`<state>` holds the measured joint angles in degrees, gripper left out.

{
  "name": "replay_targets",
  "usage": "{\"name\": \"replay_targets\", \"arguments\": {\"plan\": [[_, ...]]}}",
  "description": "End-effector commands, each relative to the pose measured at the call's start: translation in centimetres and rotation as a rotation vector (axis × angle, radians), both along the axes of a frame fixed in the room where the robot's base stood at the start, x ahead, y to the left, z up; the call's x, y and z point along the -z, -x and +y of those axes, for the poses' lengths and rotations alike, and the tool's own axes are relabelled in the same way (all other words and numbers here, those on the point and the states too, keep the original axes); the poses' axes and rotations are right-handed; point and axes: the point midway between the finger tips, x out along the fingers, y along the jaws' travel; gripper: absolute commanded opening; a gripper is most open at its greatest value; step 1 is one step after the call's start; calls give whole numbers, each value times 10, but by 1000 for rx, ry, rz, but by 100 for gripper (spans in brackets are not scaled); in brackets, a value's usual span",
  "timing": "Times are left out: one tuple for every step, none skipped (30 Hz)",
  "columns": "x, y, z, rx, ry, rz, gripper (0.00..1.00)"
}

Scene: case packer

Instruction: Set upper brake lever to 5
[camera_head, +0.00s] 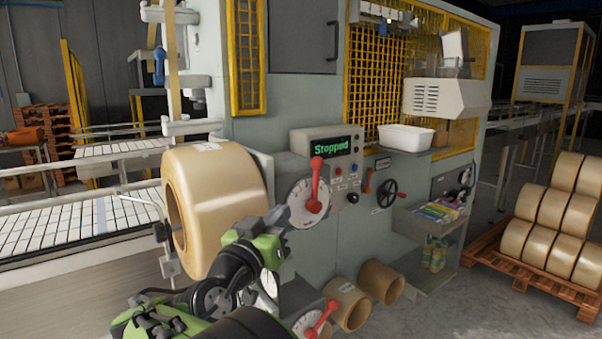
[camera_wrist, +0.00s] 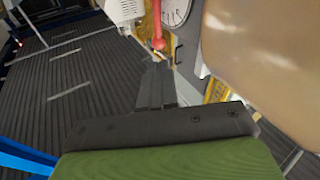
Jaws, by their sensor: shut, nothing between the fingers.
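The upper brake lever (camera_head: 316,184) is red and points nearly straight up, over a pale round dial plate (camera_head: 298,203) on the machine's front. The dial numbers are too small to read. The lever (camera_wrist: 157,22) and part of its dial (camera_wrist: 175,10) also show at the top of the wrist view, with the round red knob just beyond my fingertips. My gripper (camera_wrist: 158,66) is shut and empty, apparently just short of the knob; contact is not clear. In the head view my gripper (camera_head: 284,211) is at the dial's left edge, partly hidden by my arm.
A second red lever (camera_head: 321,318) with its own dial sits lower down. A large tape roll (camera_head: 222,195) is close left of my gripper. The display (camera_head: 331,148) above reads "Stopped".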

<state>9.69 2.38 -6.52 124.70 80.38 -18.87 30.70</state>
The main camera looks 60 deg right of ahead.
Motion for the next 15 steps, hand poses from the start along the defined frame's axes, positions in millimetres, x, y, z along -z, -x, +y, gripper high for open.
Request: {"name": "replay_targets", "arguments": {"plan": [[-8, 1, 0, 15, 40, 8, 0], [-11, 1, 0, 21, 54, 10, 0], [-14, 2, -2, 25, 66, 12, 0], [-16, 2, -4, 26, 69, 12, 0], [-17, 2, -7, 28, 69, 12, 0], [-19, 2, -12, 29, 67, 13, 0], [-22, 2, -17, 31, 67, 14, 0], [-24, 3, -23, 31, 65, 14, 0], [-25, 3, -31, 31, 65, 13, 0], [-27, 2, -38, 31, 65, 11, 0], [-28, 2, -44, 31, 65, 11, 0], [-30, 3, -53, 31, 66, 10, 0], [-31, 1, -59, 30, 65, 11, 0], [-33, 1, -66, 30, 64, 11, 0], [-35, 1, -74, 29, 64, 11, 0]]}}
